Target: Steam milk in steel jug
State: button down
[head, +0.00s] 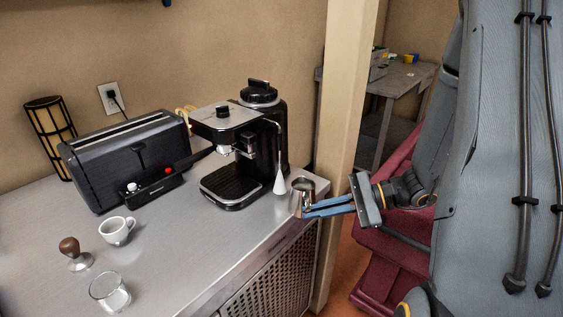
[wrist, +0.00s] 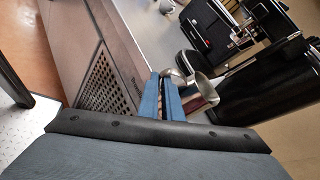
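The steel jug (head: 301,190) is upright, mouth up, at the right end of the counter by the espresso machine. Its contents are not clear. My gripper (head: 304,211) reaches in from the right, its two blue fingers level at the jug's lower side. In the wrist view my gripper (wrist: 162,77) has a narrow gap between its fingers, and steel surfaces of the jug (wrist: 206,88) show beside the tips. Whether the fingers hold the handle is hidden. The espresso machine (head: 222,118) has a steam wand (head: 280,183) with a pale cone-shaped end, left of the jug and apart from it.
A black toaster (head: 125,150) stands left of the machine. A white cup (head: 117,231), a tamper (head: 72,253) and a glass (head: 110,291) are on the counter's front left. A wooden post (head: 346,130) rises close behind my gripper. The counter's middle is clear.

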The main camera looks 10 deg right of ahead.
jog(key=s+d+p, duration=0.2)
jog(key=s+d, duration=0.2)
jog(key=s, duration=0.2)
jog(key=shift+d, duration=0.25)
dwell(0.8)
jog(key=shift+s, duration=0.1)
jog(key=shift+r, duration=0.15)
notch_tip(320, 180, up, 3)
jog(key=shift+f+p, duration=0.15)
jog(key=shift+p, duration=1.05)
